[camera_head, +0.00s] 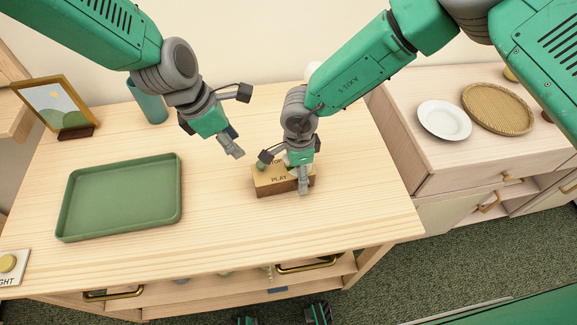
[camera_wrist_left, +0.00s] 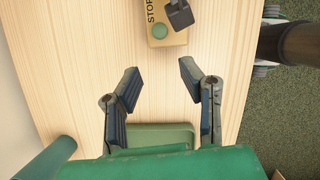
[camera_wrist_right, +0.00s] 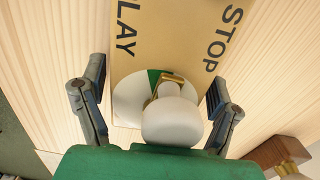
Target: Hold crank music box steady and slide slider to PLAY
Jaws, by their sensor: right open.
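The crank music box (camera_head: 268,190) sits on the wooden table, its tan top marked STOP and PLAY. A green round knob (camera_wrist_left: 159,30) shows beside the STOP label in the left wrist view. My right gripper (camera_head: 284,173) is open at the box, partly covering it. In the right wrist view a white rounded knob (camera_wrist_right: 172,120) on a brass piece lies between its fingers, over the box's end; contact is unclear. My left gripper (camera_head: 240,122) is open and empty above the table, left of the box. The left wrist view shows bare table between its fingers (camera_wrist_left: 160,72).
A green tray (camera_head: 120,232) lies on the table's left. A picture frame (camera_head: 55,107) and a teal cup (camera_head: 147,100) stand behind it. A cabinet at right holds a white plate (camera_head: 444,119) and a woven tray (camera_head: 497,107).

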